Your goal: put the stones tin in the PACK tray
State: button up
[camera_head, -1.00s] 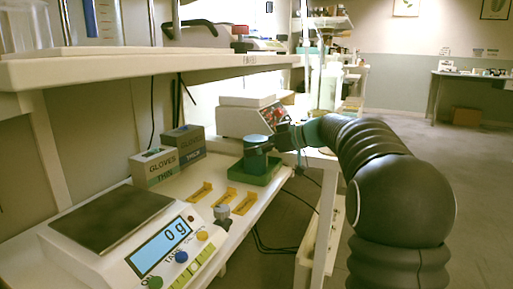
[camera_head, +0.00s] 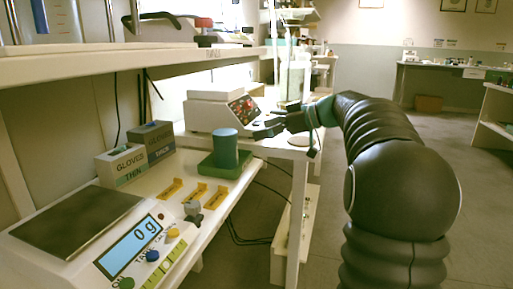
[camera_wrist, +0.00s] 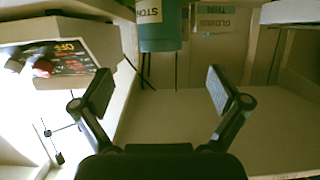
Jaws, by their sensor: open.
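The stones tin (camera_head: 225,148), a teal cylinder, stands upright in the green tray (camera_head: 239,171) on the bench. In the wrist view the tin (camera_wrist: 160,40) is at the top middle, cut off by the edge, with part of a "STON" label showing. My gripper (camera_head: 268,128) is to the right of the tin, apart from it. In the wrist view my gripper (camera_wrist: 160,88) has its two fingers spread wide with nothing between them. No lettering on the tray can be read.
Two glove boxes (camera_head: 121,165) stand to the left of the tray. Yellow brackets (camera_head: 194,191) and a scale (camera_head: 128,250) reading 0 g are nearer. A white device (camera_head: 217,112) stands behind. A shelf (camera_head: 130,62) overhangs the left. Floor is clear at right.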

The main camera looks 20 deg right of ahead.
jog(key=s+a+f+m+g+h, duration=0.25)
jog(key=s+a+f, duration=0.2)
jog(key=s, duration=0.35)
jog(key=s+a+f+m+g+h, duration=0.1)
jog(key=s+a+f+m+h, duration=0.25)
jog(key=s+a, duration=0.35)
jog(key=s+d+f+m+h, duration=0.1)
jog(key=s+f+m+h, duration=0.1)
jog(key=s+f, duration=0.4)
jog(key=s+d+f+m+h, duration=0.1)
jog(key=s+f+m+h, duration=0.1)
jog(key=s+f, duration=0.5)
jog(key=s+t+h, duration=0.1)
jog(key=s, duration=0.5)
jog(key=shift+d+m, duration=0.15)
jog(key=shift+m, duration=0.25)
jog(key=shift+f, duration=0.1)
